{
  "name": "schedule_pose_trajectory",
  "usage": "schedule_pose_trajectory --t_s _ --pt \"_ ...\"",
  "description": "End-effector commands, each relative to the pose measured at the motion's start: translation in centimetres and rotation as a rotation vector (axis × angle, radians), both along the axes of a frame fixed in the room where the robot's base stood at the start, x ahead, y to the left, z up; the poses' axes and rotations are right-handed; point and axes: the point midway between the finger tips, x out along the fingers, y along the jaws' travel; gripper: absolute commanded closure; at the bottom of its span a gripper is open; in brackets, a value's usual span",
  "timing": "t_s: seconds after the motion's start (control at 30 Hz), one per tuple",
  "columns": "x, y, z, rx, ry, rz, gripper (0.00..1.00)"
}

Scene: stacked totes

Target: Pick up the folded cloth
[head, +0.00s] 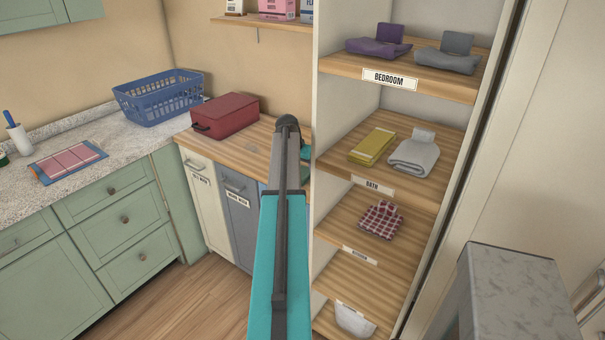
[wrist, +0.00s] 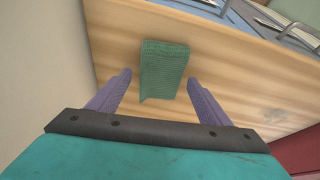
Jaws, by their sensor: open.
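A folded green cloth (wrist: 164,70) lies on the wooden counter top (wrist: 112,85) in the wrist view. My gripper (wrist: 159,78) is open, with one purple finger on each side of the cloth in the picture. The fingers appear apart from the cloth, and nothing is held. How high the fingertips are above the wood is hard to tell. In the head view my arm hides most of that part of the counter, and only a small teal patch shows beside it, which I cannot identify.
A red box (head: 225,116) and a blue basket (head: 160,97) stand left of my arm. Shelves (head: 338,168) with several folded cloths rise close on the right. A pale wall (wrist: 40,60) is near on the left in the wrist view.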

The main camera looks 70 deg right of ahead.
Motion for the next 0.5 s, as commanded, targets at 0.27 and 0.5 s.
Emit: schedule_pose_trajectory --t_s 0.27,0.5 --pt "0.02 0.02 0.0 0.0 0.0 0.0 0.28" --pt "0.05 0.03 0.01 0.0 0.0 0.0 0.38"
